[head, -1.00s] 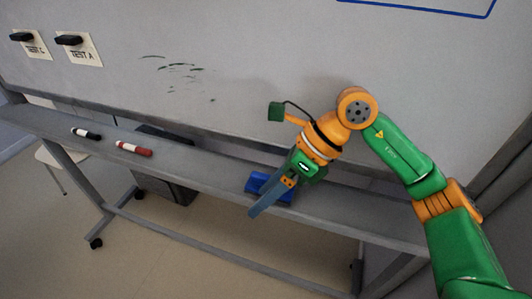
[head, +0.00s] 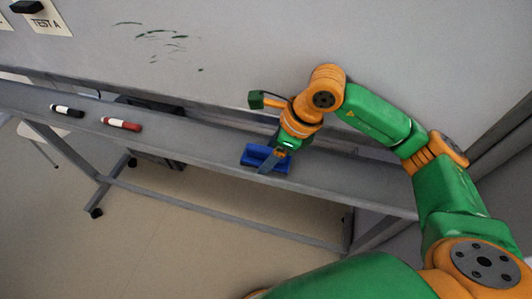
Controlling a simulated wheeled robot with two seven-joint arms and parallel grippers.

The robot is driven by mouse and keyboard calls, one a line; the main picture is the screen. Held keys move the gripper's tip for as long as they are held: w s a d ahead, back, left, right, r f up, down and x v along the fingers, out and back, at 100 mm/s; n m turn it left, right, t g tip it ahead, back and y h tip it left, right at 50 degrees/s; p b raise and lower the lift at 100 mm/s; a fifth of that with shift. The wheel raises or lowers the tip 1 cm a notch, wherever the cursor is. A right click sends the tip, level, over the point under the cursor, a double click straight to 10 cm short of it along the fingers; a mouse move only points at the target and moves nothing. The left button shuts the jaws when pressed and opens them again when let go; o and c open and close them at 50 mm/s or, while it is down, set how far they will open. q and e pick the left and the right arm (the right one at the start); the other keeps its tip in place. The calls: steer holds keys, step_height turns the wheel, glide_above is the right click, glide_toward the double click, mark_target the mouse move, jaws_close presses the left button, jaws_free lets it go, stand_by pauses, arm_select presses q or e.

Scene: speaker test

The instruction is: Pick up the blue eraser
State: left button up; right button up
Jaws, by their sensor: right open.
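The blue eraser (head: 252,154) lies on the grey tray ledge (head: 200,147) of the whiteboard, near the middle of the head view. My right gripper (head: 266,166) is over the eraser, its fingers pointing down at it and covering part of it. The gripper is open. I cannot tell whether its fingers touch the eraser or straddle it. My left gripper is not in view.
A black marker (head: 67,111) and a red marker (head: 121,124) lie on the ledge to the left. The whiteboard (head: 240,50) with dark green scribbles rises behind the ledge. The floor (head: 200,220) in front of the stand is clear.

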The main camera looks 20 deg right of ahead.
steer(key=c, duration=1)
steer(key=shift+r, duration=0.15)
steer(key=shift+r, duration=0.3)
steer(key=s+r+b, duration=0.1)
steer(key=s+r, duration=0.3)
steer(key=s+a+r+b, duration=0.1)
steer(key=s+r, duration=0.3)
steer(key=s, duration=0.1)
steer(key=s+r+b, duration=0.1)
steer(key=s+r, duration=0.3)
steer(key=s, duration=0.1)
steer(key=shift+a+r, duration=0.15)
steer(key=shift+a, duration=0.1)
